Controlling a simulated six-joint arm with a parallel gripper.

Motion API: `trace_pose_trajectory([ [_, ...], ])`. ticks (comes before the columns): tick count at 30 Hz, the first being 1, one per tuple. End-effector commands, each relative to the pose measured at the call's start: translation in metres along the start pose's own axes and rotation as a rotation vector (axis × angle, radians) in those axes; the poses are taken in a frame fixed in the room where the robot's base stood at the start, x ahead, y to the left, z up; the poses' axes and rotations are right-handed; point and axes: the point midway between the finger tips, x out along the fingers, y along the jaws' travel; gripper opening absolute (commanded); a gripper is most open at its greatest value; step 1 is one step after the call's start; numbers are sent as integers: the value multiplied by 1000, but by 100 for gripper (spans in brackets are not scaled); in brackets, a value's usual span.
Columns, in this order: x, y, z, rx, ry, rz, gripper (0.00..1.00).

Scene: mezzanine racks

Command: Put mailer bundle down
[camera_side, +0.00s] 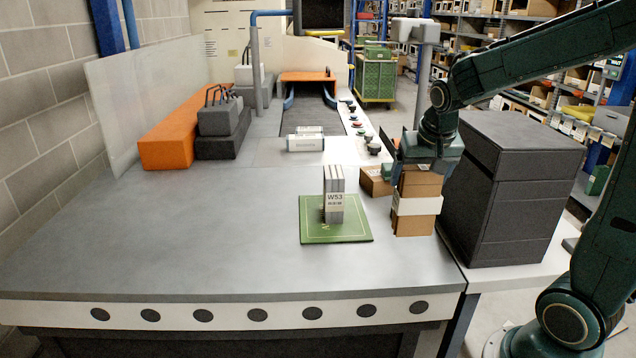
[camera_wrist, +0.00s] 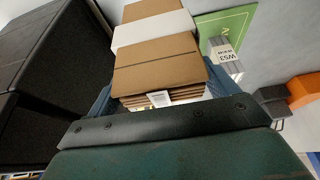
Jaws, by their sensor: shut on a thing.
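The mailer bundle (camera_side: 416,207) is a stack of brown cardboard mailers with a white band around it. My gripper (camera_side: 420,172) is shut on its upper end and holds it upright at the right side of the grey table, beside the dark box stack. I cannot tell whether its lower end touches the table. In the wrist view the bundle (camera_wrist: 158,48) extends away from my jaws, its white band showing. A green mat (camera_side: 350,236) lies just left of the bundle. A grey-white bundle labelled W53 (camera_side: 334,197) stands upright on the mat, also seen in the wrist view (camera_wrist: 224,64).
A tall dark grey block (camera_side: 512,190) stands close on the right. A small brown box (camera_side: 376,182) is behind the held bundle. A white roll (camera_side: 306,140), an orange block (camera_side: 180,135) and grey weights (camera_side: 222,120) are farther back. The table's left and front are clear.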

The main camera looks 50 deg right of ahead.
Motion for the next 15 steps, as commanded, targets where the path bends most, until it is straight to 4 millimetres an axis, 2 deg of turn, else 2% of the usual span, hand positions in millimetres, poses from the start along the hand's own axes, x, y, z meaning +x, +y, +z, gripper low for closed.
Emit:
trace_pose_trajectory([
  [3, 20, 1, 8, -1, -3, 3, 49],
  [6, 31, 0, 13, 0, -2, 2, 49],
  [15, 40, 0, 16, 0, 1, 0, 49],
])
